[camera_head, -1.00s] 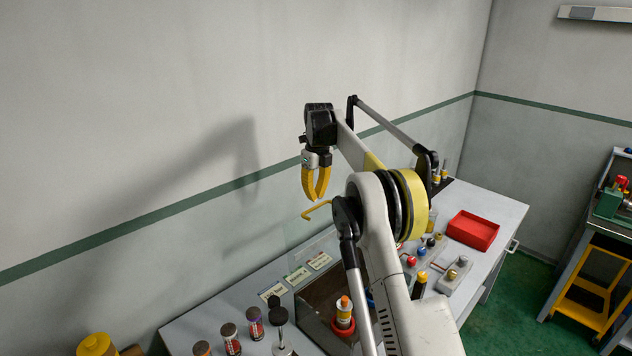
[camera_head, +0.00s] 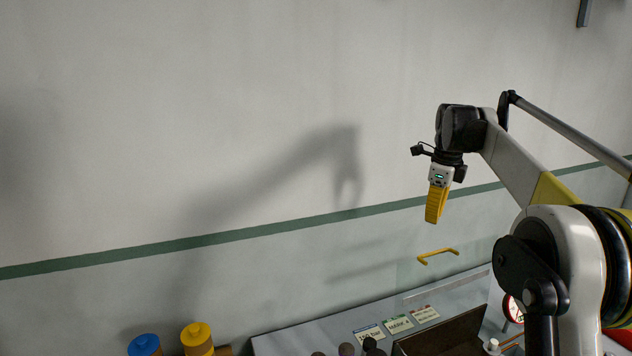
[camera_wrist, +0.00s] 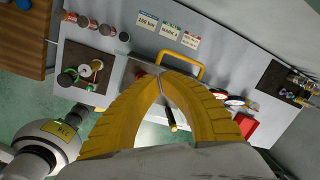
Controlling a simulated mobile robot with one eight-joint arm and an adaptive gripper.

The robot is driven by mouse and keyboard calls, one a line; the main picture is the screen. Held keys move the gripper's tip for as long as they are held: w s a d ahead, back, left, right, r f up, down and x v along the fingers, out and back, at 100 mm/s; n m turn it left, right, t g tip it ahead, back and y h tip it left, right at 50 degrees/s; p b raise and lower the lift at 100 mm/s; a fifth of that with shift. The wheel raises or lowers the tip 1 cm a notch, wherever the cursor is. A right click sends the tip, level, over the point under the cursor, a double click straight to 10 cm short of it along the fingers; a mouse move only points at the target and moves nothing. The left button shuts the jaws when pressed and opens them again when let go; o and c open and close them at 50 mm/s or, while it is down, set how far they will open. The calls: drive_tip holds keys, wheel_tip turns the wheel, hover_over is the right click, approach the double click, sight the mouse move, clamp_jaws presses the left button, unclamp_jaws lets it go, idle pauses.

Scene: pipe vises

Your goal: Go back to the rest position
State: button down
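My gripper (camera_head: 433,221) hangs from my raised arm in the head view, its yellow fingers pointing down and seen nearly edge-on. It is high above the workbench and apart from everything. In the wrist view the ribbed yellow fingers of my gripper (camera_wrist: 158,79) bow outward and meet at the tips, with nothing held between them. A yellow handle (camera_head: 438,256) on a clear panel lies below the gripper in the head view; this handle also shows in the wrist view (camera_wrist: 182,62), beyond the fingertips.
The workbench (camera_head: 300,342) runs along the wall, with label cards (camera_head: 397,324) and an open brown box (camera_head: 440,338) on it. Blue (camera_head: 145,345) and yellow (camera_head: 196,336) containers stand at lower left. The wrist view shows a red tray (camera_wrist: 246,124). Air around the gripper is clear.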

drive_tip(key=s+a+f+n+t+b, duration=0.1)
drive_tip(key=s+a+f+n+b, duration=0.2)
drive_tip(key=s+n, duration=0.3)
drive_tip(key=s+a+f+n+t+b, duration=0.1)
drive_tip(key=s+a+f+n+b, duration=0.2)
drive_tip(key=s, duration=0.4)
drive_tip(key=s+a+f+n+t+b, duration=0.1)
drive_tip(key=s+a+f+n+b, duration=0.3)
drive_tip(key=s, duration=0.3)
drive_tip(key=s+a+f+n+t+b, duration=0.2)
drive_tip(key=s+f+n+b, duration=0.5)
drive_tip(key=s+f+n, duration=0.5)
drive_tip(key=s+f, duration=0.5)
drive_tip(key=f, duration=0.2)
drive_tip(key=shift+s+a, duration=0.2)
drive_tip(key=shift+s, duration=0.15)
